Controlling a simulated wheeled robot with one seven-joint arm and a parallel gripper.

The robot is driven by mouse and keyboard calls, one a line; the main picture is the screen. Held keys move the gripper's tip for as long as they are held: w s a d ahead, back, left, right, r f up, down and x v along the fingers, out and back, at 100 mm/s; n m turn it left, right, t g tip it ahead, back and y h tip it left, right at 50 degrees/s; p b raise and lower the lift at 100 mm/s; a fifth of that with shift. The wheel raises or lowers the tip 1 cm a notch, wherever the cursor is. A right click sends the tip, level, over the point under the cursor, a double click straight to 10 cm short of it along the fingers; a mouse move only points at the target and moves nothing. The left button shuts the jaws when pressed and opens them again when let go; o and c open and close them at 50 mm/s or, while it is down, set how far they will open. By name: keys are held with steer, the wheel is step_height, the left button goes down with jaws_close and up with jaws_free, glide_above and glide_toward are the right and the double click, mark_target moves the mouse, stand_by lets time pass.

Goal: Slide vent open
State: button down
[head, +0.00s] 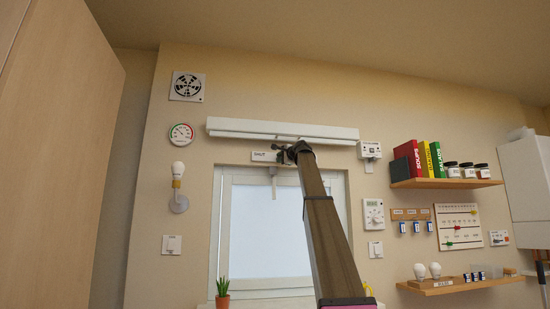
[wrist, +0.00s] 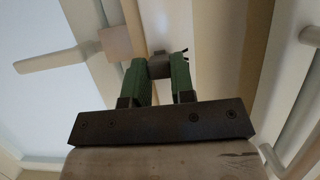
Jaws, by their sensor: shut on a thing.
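A long white housing (head: 290,132) runs along the wall above the window. My gripper (head: 287,152) is raised to its underside, at the top of the window frame. In the wrist view, the two green fingers of my gripper (wrist: 159,80) are shut on a small dark grey tab (wrist: 160,64), which looks like the vent's slider. The tab sits between the fingertips, against a pale strip. The slot behind the tab and its travel are mostly hidden by the fingers. A small white labelled plate (head: 264,157) is just left of the gripper; its text is unreadable.
The window (head: 255,235) is below, with a white handle (wrist: 55,60) close to the fingers in the wrist view. A square fan grille (head: 187,86) and dial (head: 181,133) are at left. Shelves (head: 445,183) stick out at right. A potted cactus (head: 222,295) stands low.

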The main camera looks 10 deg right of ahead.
steer(key=shift+d, duration=1.15)
steer(key=c, duration=1)
jaws_free()
steer(key=shift+d, duration=0.15)
steer(key=shift+o, duration=0.2)
steer(key=v, duration=1)
steer(key=shift+s, duration=0.4)
steer(key=shift+d, duration=0.1)
